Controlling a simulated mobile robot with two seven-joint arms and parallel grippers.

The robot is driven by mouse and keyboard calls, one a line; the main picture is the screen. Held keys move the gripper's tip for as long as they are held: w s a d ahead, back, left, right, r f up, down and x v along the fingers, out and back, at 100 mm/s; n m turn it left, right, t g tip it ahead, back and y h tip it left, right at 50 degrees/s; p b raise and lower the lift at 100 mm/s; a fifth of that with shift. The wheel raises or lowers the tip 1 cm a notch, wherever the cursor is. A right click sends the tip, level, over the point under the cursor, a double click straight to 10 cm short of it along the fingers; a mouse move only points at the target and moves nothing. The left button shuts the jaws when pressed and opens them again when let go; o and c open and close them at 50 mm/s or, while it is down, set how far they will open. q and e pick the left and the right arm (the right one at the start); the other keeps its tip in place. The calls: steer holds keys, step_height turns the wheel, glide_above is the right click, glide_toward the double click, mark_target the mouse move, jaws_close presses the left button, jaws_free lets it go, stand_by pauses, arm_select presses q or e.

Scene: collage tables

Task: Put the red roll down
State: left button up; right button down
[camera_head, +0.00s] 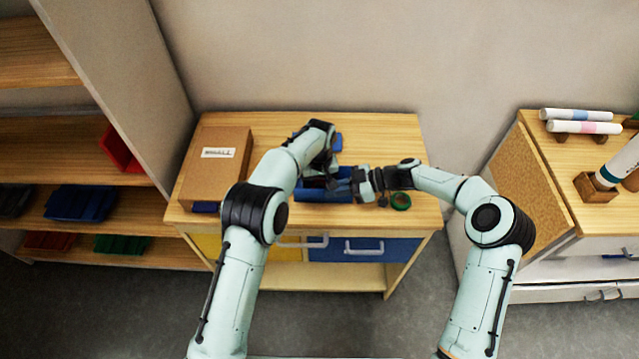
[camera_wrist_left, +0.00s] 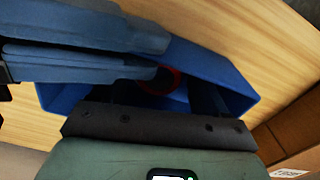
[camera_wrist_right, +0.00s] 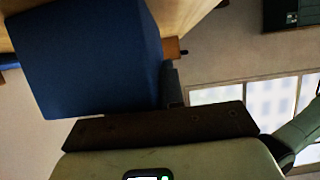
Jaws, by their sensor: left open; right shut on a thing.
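The blue bin (camera_head: 312,196) stands on the wooden table; it also shows in the left wrist view (camera_wrist_left: 236,76). The red roll (camera_wrist_left: 172,84) is inside the bin, partly hidden, between the fingers of my left gripper (camera_wrist_left: 158,95). My left gripper reaches down into the bin and is open. My right gripper (camera_head: 352,186) is at the bin's right end, shut, it seems on the bin's wall; the exact grip is hidden. In the right wrist view a dark blue surface (camera_wrist_right: 88,58), likely the bin, fills the upper left. The red roll is not visible in the head view.
A green roll (camera_head: 400,201) lies right of the bin. A labelled cardboard box (camera_head: 212,175) stands at the table's left, a small dark blue object (camera_head: 205,207) by its front. Another blue object (camera_head: 336,142) is behind my left gripper. Shelves (camera_head: 120,222) stand left, another cabinet (camera_head: 590,222) right.

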mark_target(320, 187)
arm_select(q)
step_height(320, 187, up, 13)
stand_by(0.5)
arm_select(e)
steer(key=c, duration=1.2)
jaws_free()
steer(key=shift+o, duration=0.2)
arm_select(q)
steer(key=shift+s+f+b, duration=0.3)
steer(key=shift+f, duration=0.3)
steer(key=shift+s+f+b, duration=0.3)
steer(key=shift+f, duration=0.25)
arm_select(e)
steer(key=v, duration=1.3)
steer(key=shift+d, duration=0.2)
